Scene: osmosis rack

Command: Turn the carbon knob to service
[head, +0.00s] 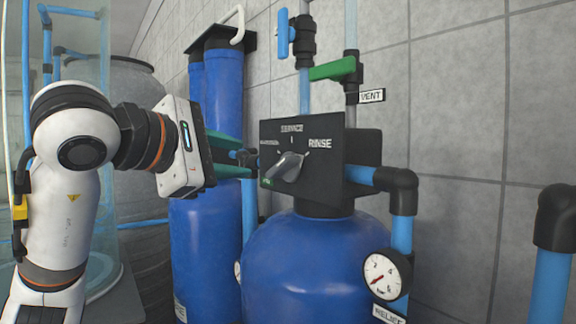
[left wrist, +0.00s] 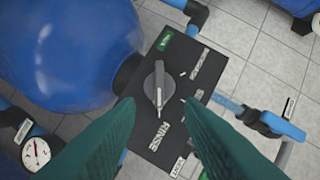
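The carbon knob (head: 285,167) is a grey lever knob on a black control box (head: 358,150) above a blue tank. The box is marked SERVICE (head: 292,128) at the top and RINSE (head: 320,143) at the right; a third label at the left is hard to read. The knob's marked end points toward RINSE, which also shows in the left wrist view, where the knob (left wrist: 158,84) is central. My left gripper (head: 238,156) is open, its green fingers in front of the knob, apart from it. In the left wrist view the fingertips (left wrist: 158,103) straddle the knob's line. My right gripper is not in view.
The blue tank (head: 315,265) stands below the box, with a pressure gauge (head: 385,273) at its right. Blue filter columns (head: 222,90) stand behind my left gripper. A green valve handle (head: 333,69) and blue valve handle (head: 284,33) are above the box.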

